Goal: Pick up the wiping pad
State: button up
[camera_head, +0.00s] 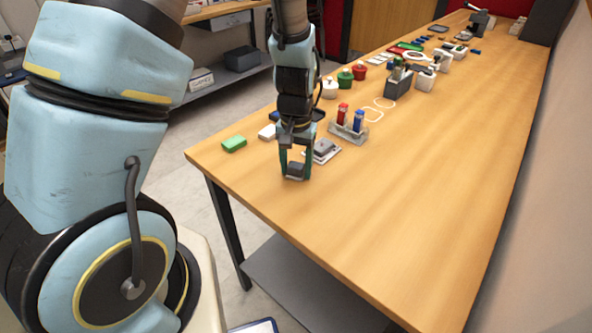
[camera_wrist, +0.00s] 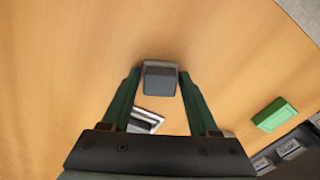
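A small dark grey block with a lighter grey edge, which looks like the wiping pad (camera_head: 296,170), is near the table's left edge. It also shows in the wrist view (camera_wrist: 160,80). My gripper (camera_head: 295,163) points down over it, with one green finger on each side. In the wrist view the fingertips (camera_wrist: 160,74) are very close to the block's sides. I cannot tell whether they press on it or leave a thin gap, nor whether the block is clear of the table.
A green block (camera_head: 234,144) lies to the left on the wooden table (camera_head: 420,200). A white card with a grey piece (camera_head: 323,150) lies just right of my gripper. A clear holder with red and blue bottles (camera_head: 348,127) stands behind. The table's front right is clear.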

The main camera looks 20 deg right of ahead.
aim_at(296, 164)
grip_shut()
jog(key=shift+r, duration=0.15)
notch_tip(296, 164, up, 10)
jog(key=shift+f+b, duration=0.1)
jog(key=shift+b, duration=0.9)
jog(key=shift+c, duration=0.6)
grip_release()
jog(key=c, duration=0.6)
jog(key=shift+c, duration=0.3)
